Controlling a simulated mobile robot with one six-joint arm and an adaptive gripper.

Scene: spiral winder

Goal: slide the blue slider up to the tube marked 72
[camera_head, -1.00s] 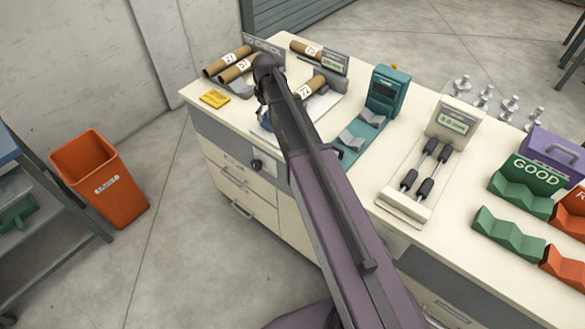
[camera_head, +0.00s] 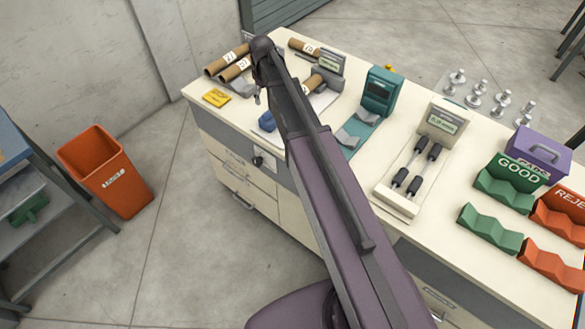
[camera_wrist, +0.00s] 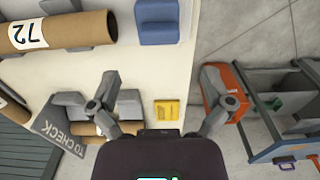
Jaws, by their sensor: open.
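The blue slider (camera_head: 267,121) sits on the pale plate near the bench's front edge. In the wrist view the blue slider (camera_wrist: 158,22) is at the top middle, with a narrow gap between it and the end of the brown tube marked 72 (camera_wrist: 75,30). In the head view that tube (camera_head: 313,83) is partly hidden by my arm. My gripper (camera_wrist: 160,76) is open and empty, with its fingers wide apart below the slider in the wrist picture. In the head view my gripper is mostly hidden behind my arm.
The TO CHECK rack (camera_wrist: 60,130) holds brown tubes. A teal gauge (camera_head: 380,92) stands right of the plate. An orange bin (camera_head: 105,172) is on the floor at left.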

